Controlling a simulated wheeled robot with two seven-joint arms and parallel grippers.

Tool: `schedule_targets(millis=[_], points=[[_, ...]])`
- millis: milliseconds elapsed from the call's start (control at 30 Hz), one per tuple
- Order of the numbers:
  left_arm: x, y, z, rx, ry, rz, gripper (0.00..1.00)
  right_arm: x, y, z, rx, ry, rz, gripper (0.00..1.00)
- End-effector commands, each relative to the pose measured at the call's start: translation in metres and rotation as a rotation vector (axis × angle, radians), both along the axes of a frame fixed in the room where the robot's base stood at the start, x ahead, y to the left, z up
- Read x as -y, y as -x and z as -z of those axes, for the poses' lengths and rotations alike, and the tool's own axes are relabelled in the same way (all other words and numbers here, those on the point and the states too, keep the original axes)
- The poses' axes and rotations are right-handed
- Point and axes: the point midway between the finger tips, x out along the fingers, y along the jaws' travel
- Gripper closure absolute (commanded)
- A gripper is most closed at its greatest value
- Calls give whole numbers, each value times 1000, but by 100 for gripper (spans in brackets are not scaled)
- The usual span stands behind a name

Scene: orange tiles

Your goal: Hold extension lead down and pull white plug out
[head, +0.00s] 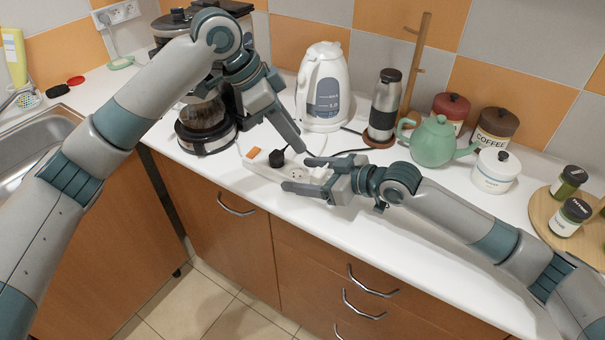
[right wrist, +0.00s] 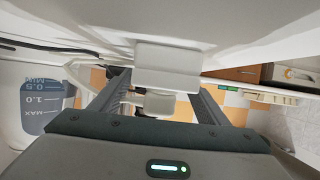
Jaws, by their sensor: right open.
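The white extension lead (head: 262,170) lies near the counter's front edge, with an orange switch at its left end and a black plug (head: 278,158) in it. My right gripper (head: 298,174) is open at its right end, one finger on each side. In the right wrist view, the white plug (right wrist: 160,102) sits between the open fingers (right wrist: 158,95), against the lead (right wrist: 167,62), with visible gaps on both sides. My left gripper (head: 302,150) points down just above the lead, beside the black plug. Whether its fingers are parted or touch the lead is unclear.
A white kettle (head: 324,85), a steel grinder (head: 384,105) and a coffee maker (head: 205,125) stand behind the lead. A green teapot (head: 433,142), canisters and a round board (head: 545,205) with jars are to the right. The sink (head: 40,150) is left.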

Motion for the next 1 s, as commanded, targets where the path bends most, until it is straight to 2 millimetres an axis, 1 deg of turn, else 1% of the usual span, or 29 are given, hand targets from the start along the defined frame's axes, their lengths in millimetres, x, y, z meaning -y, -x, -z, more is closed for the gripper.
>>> schedule_targets(millis=[167,433,467,500,567,600,667,1000], points=[[0,0,0,0,0,0,69,-5,-4,3,1,1,1,31],[0,0,0,0,0,0,69,-5,-4,3,1,1,0,31],[0,0,0,0,0,0,69,-5,-4,3,1,1,0,38],[0,0,0,0,0,0,69,-5,-4,3,1,1,0,48],[0,0,0,0,0,0,69,-5,-4,3,1,1,0,62],[0,0,0,0,0,0,69,-5,-4,3,1,1,0,72],[0,0,0,0,0,0,69,-5,-4,3,1,1,0,85],[0,0,0,0,0,0,69,-5,-4,3,1,1,0,85]])
